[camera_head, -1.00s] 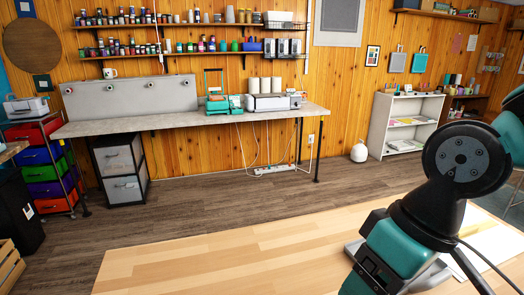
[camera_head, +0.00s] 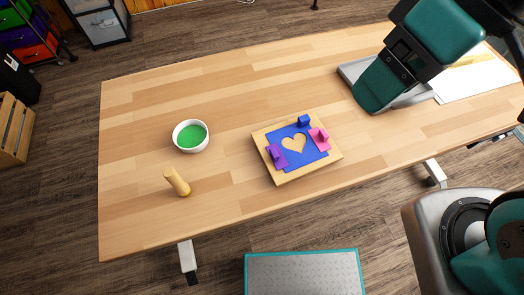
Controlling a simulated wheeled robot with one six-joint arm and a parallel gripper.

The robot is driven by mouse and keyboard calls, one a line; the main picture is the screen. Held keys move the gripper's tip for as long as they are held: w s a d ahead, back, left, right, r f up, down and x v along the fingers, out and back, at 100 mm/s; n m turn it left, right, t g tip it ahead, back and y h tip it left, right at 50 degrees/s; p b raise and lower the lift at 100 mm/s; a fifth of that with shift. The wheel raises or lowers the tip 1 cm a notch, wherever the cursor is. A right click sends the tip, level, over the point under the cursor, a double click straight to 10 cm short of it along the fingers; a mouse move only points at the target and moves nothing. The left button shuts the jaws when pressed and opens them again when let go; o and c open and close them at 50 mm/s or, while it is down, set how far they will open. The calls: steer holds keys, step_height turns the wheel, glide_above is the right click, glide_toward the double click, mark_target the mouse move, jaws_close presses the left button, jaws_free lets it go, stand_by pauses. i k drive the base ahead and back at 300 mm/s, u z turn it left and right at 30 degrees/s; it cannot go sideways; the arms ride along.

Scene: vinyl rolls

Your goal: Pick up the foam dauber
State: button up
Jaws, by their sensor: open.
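My arm (camera_head: 432,45) reaches in from the upper right, with teal and black links over the table's right side, far from the dauber. The jaws of my gripper do not show in this view.
A white bowl (camera_head: 176,143) of green paint stands just behind the dauber. A wooden board (camera_head: 287,178) with a blue heart stencil (camera_head: 305,154) and clips lies to the right. A grey metal tray (camera_head: 408,98) and white paper (camera_head: 470,82) lie farther right. The table's left back is clear.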

mark_target(182, 188)
steer(key=u, duration=1.4)
